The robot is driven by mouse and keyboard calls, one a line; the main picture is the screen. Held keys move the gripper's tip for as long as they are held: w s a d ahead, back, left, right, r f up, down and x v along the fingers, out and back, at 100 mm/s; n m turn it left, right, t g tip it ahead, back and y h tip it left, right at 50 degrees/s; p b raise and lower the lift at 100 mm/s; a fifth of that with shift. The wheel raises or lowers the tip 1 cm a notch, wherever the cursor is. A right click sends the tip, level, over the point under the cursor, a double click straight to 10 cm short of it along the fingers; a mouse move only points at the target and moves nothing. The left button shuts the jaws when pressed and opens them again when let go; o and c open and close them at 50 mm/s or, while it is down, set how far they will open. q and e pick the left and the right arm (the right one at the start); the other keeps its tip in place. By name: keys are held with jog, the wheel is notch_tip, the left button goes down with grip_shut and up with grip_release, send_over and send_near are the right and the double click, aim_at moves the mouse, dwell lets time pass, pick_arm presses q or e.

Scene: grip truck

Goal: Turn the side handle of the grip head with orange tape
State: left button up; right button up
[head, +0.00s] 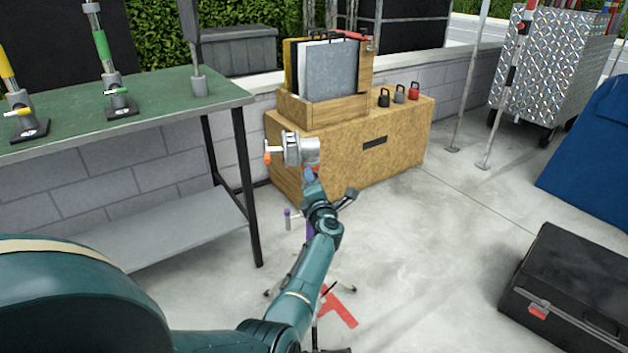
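The grip head (301,151) is a grey metal disc-shaped head with an orange-tipped side handle (268,157) sticking out to its left. A small orange-red patch, perhaps the tape, shows just below it. It appears to sit on a stand mostly hidden behind my arm; a purple band and dark legs show beside the arm. My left arm reaches up from the bottom, and its end, with the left gripper (312,178), is just below the head. The fingers are too small and covered to tell whether they are open or touching it. My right gripper is out of view.
A green-topped table (165,102) on the left carries posts with yellow and green bands. A wooden cabinet (400,140) stands behind the head. A black case (575,275) lies at right, below a metal cart (550,65). Red tape (338,308) marks the floor; the middle-right floor is clear.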

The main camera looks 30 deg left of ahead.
pick_arm(q)
jog(key=shift+r+m+p, duration=0.1)
jog(key=shift+m+p, duration=0.3)
jog(key=shift+m, duration=0.6)
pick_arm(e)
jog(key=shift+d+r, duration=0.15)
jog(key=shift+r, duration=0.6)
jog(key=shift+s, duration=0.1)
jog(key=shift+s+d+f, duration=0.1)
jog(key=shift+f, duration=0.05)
pick_arm(q)
jog(key=o, duration=0.9)
jog(key=shift+o, duration=0.4)
jog(key=shift+s+d, duration=0.1)
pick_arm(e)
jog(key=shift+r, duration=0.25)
